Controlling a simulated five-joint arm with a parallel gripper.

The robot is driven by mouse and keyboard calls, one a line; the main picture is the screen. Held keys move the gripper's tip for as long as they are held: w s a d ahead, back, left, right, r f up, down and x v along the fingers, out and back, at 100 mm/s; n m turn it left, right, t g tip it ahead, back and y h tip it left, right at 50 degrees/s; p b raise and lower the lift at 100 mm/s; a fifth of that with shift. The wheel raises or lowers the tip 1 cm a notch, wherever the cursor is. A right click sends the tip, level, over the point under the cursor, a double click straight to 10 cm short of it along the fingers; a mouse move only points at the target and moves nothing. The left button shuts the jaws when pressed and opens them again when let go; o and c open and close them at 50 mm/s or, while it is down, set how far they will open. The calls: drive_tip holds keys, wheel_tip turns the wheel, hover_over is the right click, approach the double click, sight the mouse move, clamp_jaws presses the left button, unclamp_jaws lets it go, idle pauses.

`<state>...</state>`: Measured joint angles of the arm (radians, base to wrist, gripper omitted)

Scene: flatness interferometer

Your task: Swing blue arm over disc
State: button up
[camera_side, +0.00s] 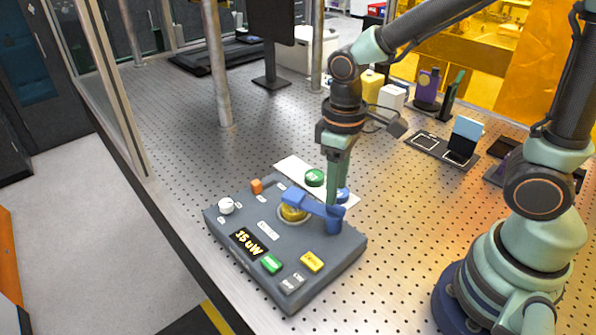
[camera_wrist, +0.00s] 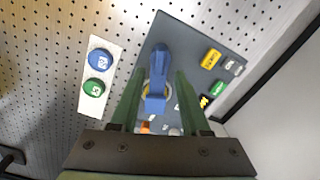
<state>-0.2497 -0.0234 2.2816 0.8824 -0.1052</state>
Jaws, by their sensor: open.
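The blue arm (camera_side: 312,205) is pivoted on a blue post at the right part of a dark grey instrument panel (camera_side: 285,243). Its free end reaches left, over the gold disc (camera_side: 293,214), which it partly covers. In the wrist view the blue arm (camera_wrist: 158,65) runs lengthwise between my green fingers, with a little of the disc's rim showing beside it. My gripper (camera_side: 333,202) points down near the post end of the arm, open, with one finger on each side of the arm. Whether a finger touches the arm cannot be told.
A white strip (camera_wrist: 83,105) with a blue and a green round piece lies beside the panel. The panel carries a lit display (camera_side: 246,242) reading 15 uW, a green button (camera_side: 271,263), a yellow button (camera_side: 312,261) and a white knob (camera_side: 226,206). A metal post (camera_side: 217,80) stands behind.

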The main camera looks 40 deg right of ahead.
wheel_tip(320, 180, up, 8)
drive_tip(key=shift+d, duration=0.1)
idle(0.4)
drive_tip(key=s+d+r+m+t, duration=0.1)
drive_tip(key=d+r+m+t, duration=0.2)
drive_tip(key=d, duration=0.4)
drive_tip(key=shift+d+r+m+t, duration=0.25)
drive_tip(key=shift+m+t, duration=0.25)
drive_tip(key=shift+t, duration=0.8)
